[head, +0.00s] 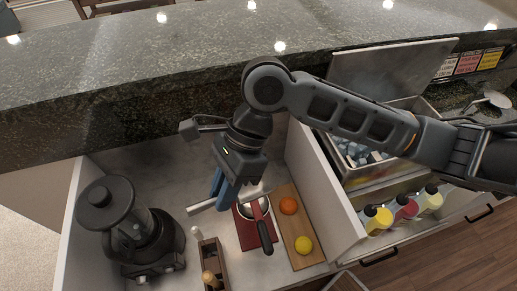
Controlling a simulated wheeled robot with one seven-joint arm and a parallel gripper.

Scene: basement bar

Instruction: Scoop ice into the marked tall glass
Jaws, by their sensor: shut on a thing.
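My gripper (222,198), with blue fingers, points down over the light counter at the centre. It is shut on a pale metallic thing (203,206), which looks like the ice scoop. One end sticks out left of the fingers and a wider part shows to the right, above a red mat. The fingers hide its middle. Ice (357,151) lies in the metal ice bin (416,105) at the right, partly behind my arm. The bin's lid (385,70) stands open. I cannot make out a marked tall glass.
A white partition (322,190) stands between the counter and ice bin. A dark blender (125,225) is at the left. A red mat (246,236), a black-handled tool (265,237) and a cutting board (296,225) with fruit lie near the gripper. Bottles (403,210) stand front right.

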